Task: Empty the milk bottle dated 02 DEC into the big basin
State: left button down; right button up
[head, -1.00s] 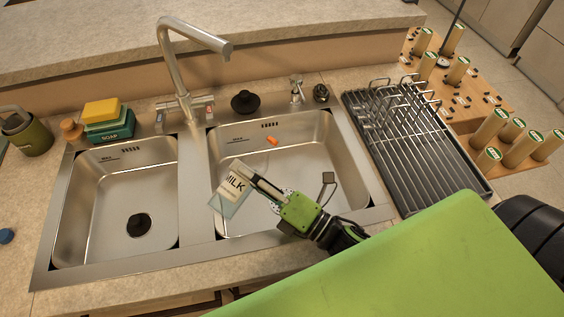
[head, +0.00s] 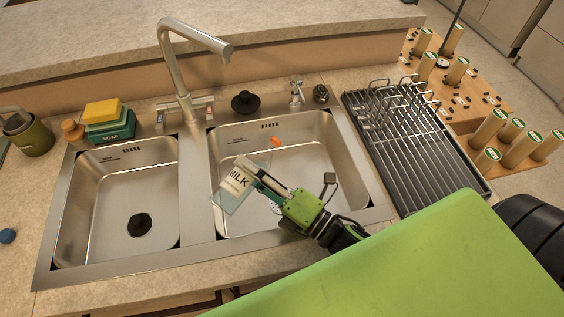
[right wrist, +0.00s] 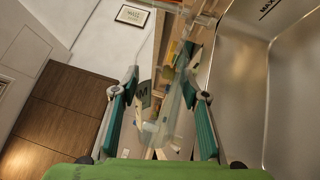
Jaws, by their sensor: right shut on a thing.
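A milk bottle (head: 231,193), clear with a pale label reading MILK, is held tilted over the left part of the big basin (head: 325,150). Its date cannot be read. My right gripper (head: 254,181) is shut on the bottle from the right. In the right wrist view the see-through bottle (right wrist: 170,118) sits between the two fingers (right wrist: 163,100). No liquid stream can be made out. My left gripper is not in view.
A small orange piece (head: 276,141) lies in the big basin. The smaller basin (head: 105,190) is at left, the tap (head: 185,75) behind the divider. A dish rack (head: 420,150) stands right. Soap and sponge (head: 104,115) sit at the back left.

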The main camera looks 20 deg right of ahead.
jog(key=shift+w+d+r+m+h+p, duration=0.15)
jog(key=shift+m+p, duration=0.25)
jog(key=shift+m, duration=0.6)
jog(key=shift+s+f+m+h+p, duration=0.1)
jog(key=shift+m+h+p, duration=0.25)
jog(key=shift+m, duration=0.65)
dwell(0.4)
jog(key=shift+w+d+m+t+p, duration=0.1)
jog(key=shift+d+m+t+p, duration=0.15)
jog(key=shift+m, duration=0.3)
jog(key=shift+w+m+t+p, duration=0.15)
jog(key=shift+m+p, duration=0.15)
jog(key=shift+m, duration=0.25)
dwell(0.5)
jog(key=shift+r+m+p, duration=0.2)
jog(key=shift+m+p, duration=0.1)
jog(key=shift+p, duration=0.05)
